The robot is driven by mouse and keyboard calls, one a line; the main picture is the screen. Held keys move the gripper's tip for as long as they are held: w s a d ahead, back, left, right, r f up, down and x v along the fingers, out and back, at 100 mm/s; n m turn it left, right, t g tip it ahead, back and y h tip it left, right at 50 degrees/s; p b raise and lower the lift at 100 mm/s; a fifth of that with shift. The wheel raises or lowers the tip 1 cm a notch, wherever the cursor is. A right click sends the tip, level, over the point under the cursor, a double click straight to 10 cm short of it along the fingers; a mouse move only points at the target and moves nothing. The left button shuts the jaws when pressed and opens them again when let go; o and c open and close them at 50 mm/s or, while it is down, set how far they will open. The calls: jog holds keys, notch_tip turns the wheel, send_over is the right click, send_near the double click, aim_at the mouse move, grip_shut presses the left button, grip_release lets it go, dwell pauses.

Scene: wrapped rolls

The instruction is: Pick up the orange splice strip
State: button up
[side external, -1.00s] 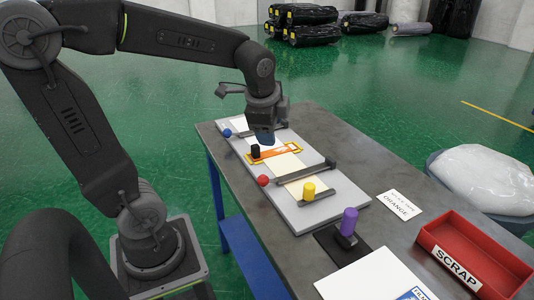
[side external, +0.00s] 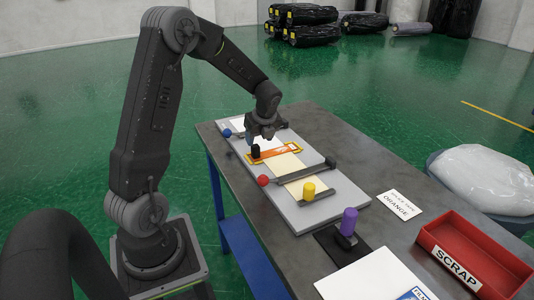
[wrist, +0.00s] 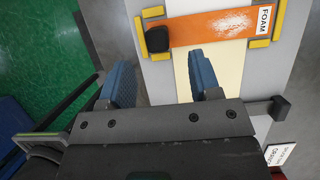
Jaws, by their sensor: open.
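The orange splice strip (side external: 280,152) lies flat on the grey board between yellow corner brackets. It has a black knob at its left end and a white FOAM label at its right end; it shows in the wrist view (wrist: 208,27). The black knob (wrist: 158,38) also stands out in the side view (side external: 255,151). My gripper (wrist: 163,75) is open and empty, its blue fingers apart. In the wrist view the fingertips are below the strip, the right finger over the cream sheet.
The grey board (side external: 335,208) carries a cream sheet, a red-knobbed bar (side external: 263,181) and a yellow knob (side external: 308,190).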

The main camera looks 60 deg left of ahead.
aim_at(256, 146)
jog(key=shift+x, duration=3.2)
jog(key=shift+s, duration=0.15)
jog(key=c, duration=1)
